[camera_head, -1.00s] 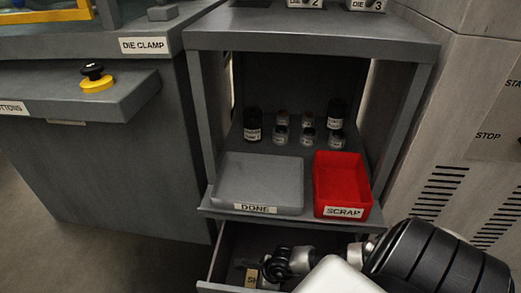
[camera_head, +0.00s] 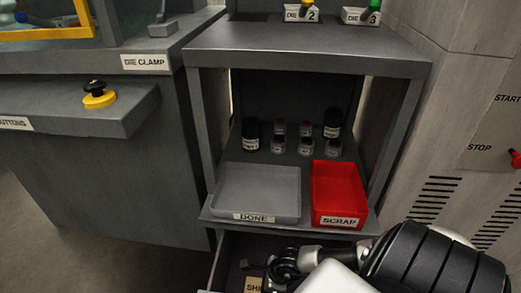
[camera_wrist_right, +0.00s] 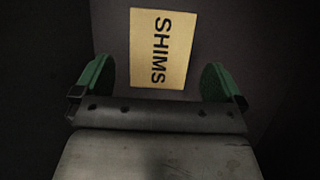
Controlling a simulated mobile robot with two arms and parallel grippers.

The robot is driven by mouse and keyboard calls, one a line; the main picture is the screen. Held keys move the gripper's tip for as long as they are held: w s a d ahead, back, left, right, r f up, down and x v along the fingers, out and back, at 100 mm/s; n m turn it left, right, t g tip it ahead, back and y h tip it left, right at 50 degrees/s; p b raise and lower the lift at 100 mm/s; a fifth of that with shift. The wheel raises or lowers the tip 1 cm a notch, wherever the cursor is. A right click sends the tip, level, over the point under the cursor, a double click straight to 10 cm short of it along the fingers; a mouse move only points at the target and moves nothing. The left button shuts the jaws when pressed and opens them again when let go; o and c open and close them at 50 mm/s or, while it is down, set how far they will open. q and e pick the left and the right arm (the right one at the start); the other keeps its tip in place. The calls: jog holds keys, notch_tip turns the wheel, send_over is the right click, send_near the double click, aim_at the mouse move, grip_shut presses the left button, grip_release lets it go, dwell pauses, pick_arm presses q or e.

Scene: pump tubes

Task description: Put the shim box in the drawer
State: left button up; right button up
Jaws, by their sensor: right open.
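The shim box shows as a tan face marked SHIMS (camera_wrist_right: 160,47) in the right wrist view, on a dark surface. In the head view, its tan face (camera_head: 253,285) is partly cut off at the bottom edge, inside the pulled-out drawer (camera_head: 216,265) under the shelf. My right gripper (camera_wrist_right: 155,82) is open, its green fingertips on either side and below the tan face in the picture, with a visible gap to it. In the head view my right arm reaches down into the drawer and hides part of it. My left gripper is out of view.
Above the drawer, a shelf holds a grey DONE tray (camera_head: 258,190), a red SCRAP bin (camera_head: 338,190) and several small bottles (camera_head: 280,138). A cabinet with a STOP label (camera_head: 479,148) stands to the right. A yellow-and-black button (camera_head: 99,95) is on the left ledge.

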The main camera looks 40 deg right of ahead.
jog(key=p+v, duration=0.2)
jog(key=v, duration=0.3)
jog(key=shift+s+r, duration=0.1)
jog(key=shift+r, duration=0.2)
jog(key=shift+s+d+r+p, duration=0.25)
jog(key=shift+r+p, duration=0.1)
jog(key=shift+r, duration=0.25)
